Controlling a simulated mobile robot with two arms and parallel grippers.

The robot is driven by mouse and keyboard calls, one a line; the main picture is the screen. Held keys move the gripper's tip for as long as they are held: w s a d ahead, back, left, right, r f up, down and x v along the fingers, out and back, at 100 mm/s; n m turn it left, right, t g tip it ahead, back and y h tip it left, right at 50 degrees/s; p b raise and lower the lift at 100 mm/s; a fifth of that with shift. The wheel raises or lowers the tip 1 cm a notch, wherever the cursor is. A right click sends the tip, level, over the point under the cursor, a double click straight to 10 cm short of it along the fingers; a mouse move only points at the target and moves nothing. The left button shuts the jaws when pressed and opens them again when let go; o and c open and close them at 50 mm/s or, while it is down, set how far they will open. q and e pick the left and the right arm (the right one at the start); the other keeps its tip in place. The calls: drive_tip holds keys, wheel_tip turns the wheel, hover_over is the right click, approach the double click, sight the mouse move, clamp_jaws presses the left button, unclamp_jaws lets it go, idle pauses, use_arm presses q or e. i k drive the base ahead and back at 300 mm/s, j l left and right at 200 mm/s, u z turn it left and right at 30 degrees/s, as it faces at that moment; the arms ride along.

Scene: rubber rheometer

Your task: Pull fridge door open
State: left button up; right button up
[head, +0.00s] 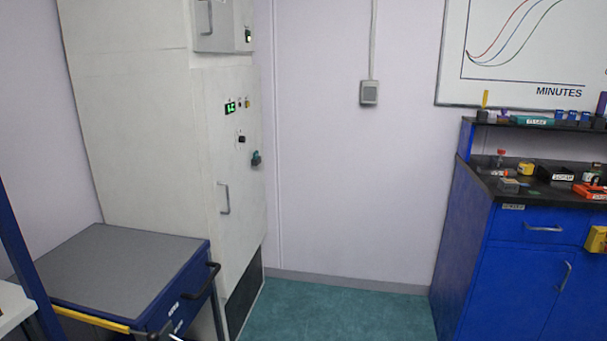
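The fridge (150,140) looks like a tall off-white cabinet against the wall at the left. Its front faces right and is seen at a steep angle. The lower door (240,170) appears shut and carries a vertical grey handle (224,198). Above the handle are a green lit display (230,107), small switches and a dark teal knob or lock (256,158). A smaller upper door (222,25) has its own handle (208,17) and is cut off by the top edge. Neither of my grippers can be made out in the head view.
A blue cart with a grey top (120,268) and black handle (203,281) stands before the fridge's lower left. A yellow bar (90,319) crosses at bottom left. Teal floor (335,315) is clear. A blue bench (510,260) with small items stands right.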

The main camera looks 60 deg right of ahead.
sight(234, 183)
drive_tip(key=z, duration=1.6)
